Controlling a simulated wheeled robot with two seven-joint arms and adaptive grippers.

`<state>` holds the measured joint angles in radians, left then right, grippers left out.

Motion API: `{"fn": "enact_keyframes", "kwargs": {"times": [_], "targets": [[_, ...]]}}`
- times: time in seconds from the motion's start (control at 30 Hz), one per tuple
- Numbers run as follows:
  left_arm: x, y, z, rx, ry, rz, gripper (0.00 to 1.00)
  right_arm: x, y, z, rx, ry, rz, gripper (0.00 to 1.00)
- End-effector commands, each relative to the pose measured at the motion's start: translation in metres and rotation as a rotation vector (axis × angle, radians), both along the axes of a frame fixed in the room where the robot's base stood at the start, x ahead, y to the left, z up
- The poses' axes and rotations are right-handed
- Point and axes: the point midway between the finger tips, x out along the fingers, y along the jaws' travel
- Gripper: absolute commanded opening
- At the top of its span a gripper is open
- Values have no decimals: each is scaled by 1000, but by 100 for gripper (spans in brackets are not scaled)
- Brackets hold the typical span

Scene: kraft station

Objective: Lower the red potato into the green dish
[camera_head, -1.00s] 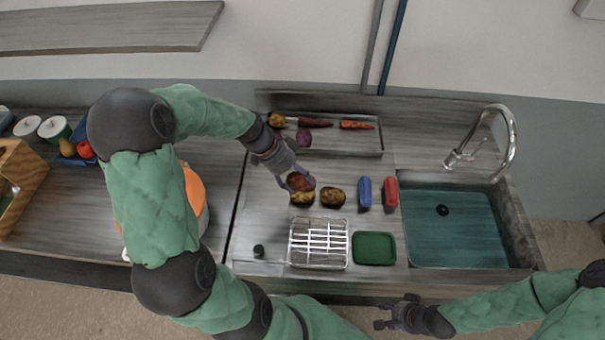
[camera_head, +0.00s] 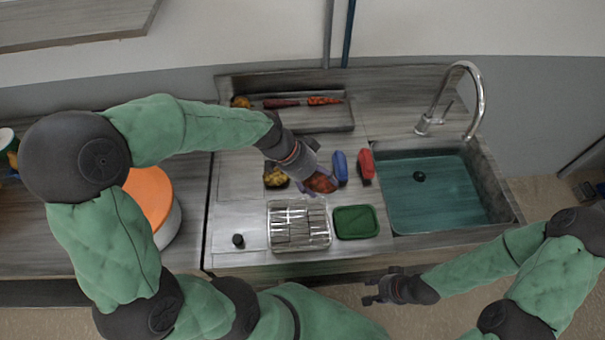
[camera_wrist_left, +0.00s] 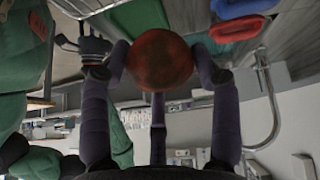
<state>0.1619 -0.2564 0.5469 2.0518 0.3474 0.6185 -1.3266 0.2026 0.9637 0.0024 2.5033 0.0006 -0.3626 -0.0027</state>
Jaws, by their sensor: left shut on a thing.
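The red potato (camera_head: 320,183) is held in my left gripper (camera_head: 325,180), above the counter and behind the green dish. In the left wrist view the red potato (camera_wrist_left: 160,60) sits between the purple fingers, which are shut on it. The green dish (camera_head: 356,222) lies on the counter to the front right of the held potato; its inside looks bare. It also shows in the left wrist view (camera_wrist_left: 138,18). My right gripper (camera_head: 382,288) hangs in front of the counter, away from the dish; its finger gap is too small to judge.
A wire rack (camera_head: 299,226) stands left of the dish. A yellowish potato (camera_head: 276,178) lies behind the rack. A blue object (camera_head: 340,167) and a red object (camera_head: 366,163) lie behind the dish. The sink (camera_head: 440,190) is to the right. A tray (camera_head: 340,118) with vegetables is at the back.

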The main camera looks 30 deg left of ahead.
Motion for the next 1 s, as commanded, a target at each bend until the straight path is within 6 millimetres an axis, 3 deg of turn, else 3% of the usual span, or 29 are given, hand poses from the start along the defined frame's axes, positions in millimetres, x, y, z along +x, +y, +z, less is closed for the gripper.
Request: {"fn": "enact_keyframes", "kwargs": {"times": [0.6, 1.0], "targets": [[2, -89, -55, 0, -1, -4, 26, 0, 0, -52, 0, 0, 0, 40], [3, -110, -68, 0, 0, 1, 26, 0, 0, -62, 0, 0, 0, 40]]}}
